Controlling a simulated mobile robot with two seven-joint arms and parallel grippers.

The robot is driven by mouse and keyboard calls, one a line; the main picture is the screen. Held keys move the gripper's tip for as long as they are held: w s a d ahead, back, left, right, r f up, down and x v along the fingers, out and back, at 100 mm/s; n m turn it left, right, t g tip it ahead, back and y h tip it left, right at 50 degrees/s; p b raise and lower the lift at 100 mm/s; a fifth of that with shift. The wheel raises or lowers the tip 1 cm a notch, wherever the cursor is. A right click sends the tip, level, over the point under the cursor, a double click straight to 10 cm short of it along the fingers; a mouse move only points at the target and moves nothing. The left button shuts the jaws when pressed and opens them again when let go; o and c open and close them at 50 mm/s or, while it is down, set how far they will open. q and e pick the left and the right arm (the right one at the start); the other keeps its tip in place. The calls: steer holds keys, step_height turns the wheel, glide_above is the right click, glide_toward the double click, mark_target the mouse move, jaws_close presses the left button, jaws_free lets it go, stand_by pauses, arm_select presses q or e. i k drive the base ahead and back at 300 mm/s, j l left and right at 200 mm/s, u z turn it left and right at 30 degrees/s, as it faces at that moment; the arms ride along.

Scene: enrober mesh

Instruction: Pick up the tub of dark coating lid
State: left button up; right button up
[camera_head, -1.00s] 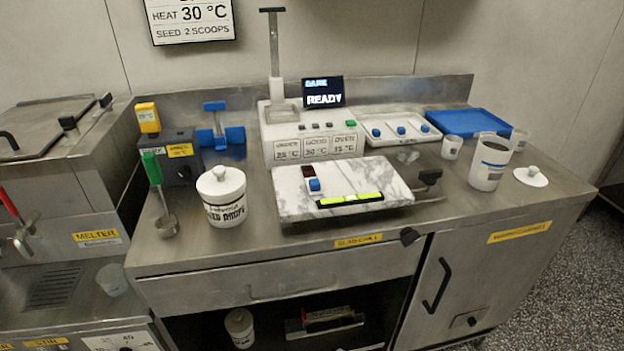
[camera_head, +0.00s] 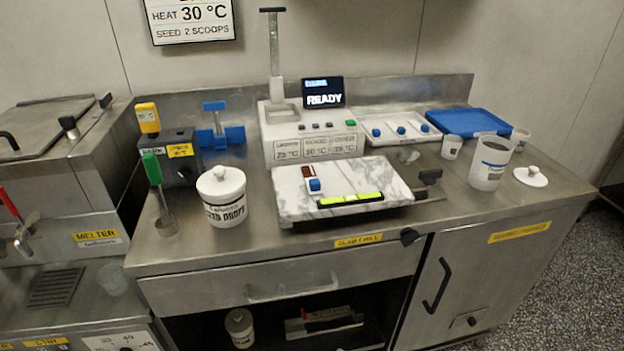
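A pale round lid with a small knob (camera_head: 531,176) lies flat on the steel counter at the right. Just left of it stands an upright, pale, open-topped tub (camera_head: 490,163) with a dark label band; its writing is too small to read, and I cannot tell what it holds. A white lidded tub labelled as drops (camera_head: 223,197) stands at the left of the counter, its knobbed lid on top. Neither of my grippers shows in the head view.
A marble slab (camera_head: 345,200) with a yellow-green level on it fills the counter's middle front. A blue tray (camera_head: 468,122), a white tray (camera_head: 399,130) and small cups (camera_head: 451,147) stand near the lid and open tub. Bare counter lies in front of them.

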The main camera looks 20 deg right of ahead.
mark_target(530, 177)
steer(key=z, duration=1.85)
